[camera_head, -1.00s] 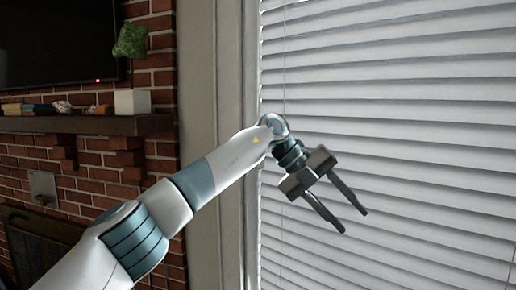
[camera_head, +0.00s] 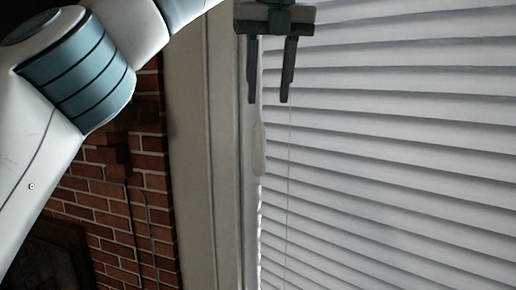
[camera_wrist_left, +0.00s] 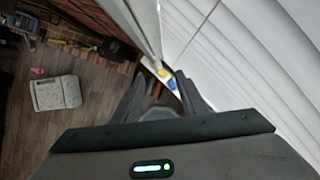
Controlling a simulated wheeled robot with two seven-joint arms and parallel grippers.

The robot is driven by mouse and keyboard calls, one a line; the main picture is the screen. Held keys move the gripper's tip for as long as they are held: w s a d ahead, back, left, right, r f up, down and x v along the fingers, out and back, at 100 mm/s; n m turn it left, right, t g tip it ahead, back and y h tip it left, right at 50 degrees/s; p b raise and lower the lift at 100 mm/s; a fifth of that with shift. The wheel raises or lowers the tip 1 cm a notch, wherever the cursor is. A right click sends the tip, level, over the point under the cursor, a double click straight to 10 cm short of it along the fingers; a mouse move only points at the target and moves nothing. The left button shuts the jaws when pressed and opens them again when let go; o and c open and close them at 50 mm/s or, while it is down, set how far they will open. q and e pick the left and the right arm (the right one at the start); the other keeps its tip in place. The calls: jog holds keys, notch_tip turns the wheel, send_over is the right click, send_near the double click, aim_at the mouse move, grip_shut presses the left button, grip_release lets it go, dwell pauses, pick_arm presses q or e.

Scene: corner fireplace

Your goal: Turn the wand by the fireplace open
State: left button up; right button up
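The blind's wand shows in the head view as a slim pale handle (camera_head: 258,150) hanging upright at the left edge of the window blind (camera_head: 400,150). My left gripper (camera_head: 268,100) is above the handle, fingers pointing down, open with a clear gap between them. The wand's line runs up near the left finger; I cannot tell whether it passes between the fingers or behind them. In the left wrist view the open fingers (camera_wrist_left: 160,80) show no object clearly held, and the wand is hard to make out. My right gripper is not in view.
The white window frame (camera_head: 190,150) stands just left of the wand. A thin cord (camera_head: 289,150) hangs in front of the slats to its right. The brick fireplace wall (camera_head: 150,200) is further left. A pale stool-like object (camera_wrist_left: 56,93) is on the wood floor, far below.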

aim_at(258, 154)
pick_arm(q)
jog(key=p+x, duration=0.1)
jog(key=x, duration=0.4)
jog(key=a+p+x, duration=0.1)
jog(key=x, duration=0.9)
jog(key=shift+w+a+f+p, duration=0.2)
jog(key=shift+f+p, duration=0.1)
jog(key=shift+p, duration=0.1)
dwell(0.3)
jog(key=shift+c, duration=0.6)
grip_shut()
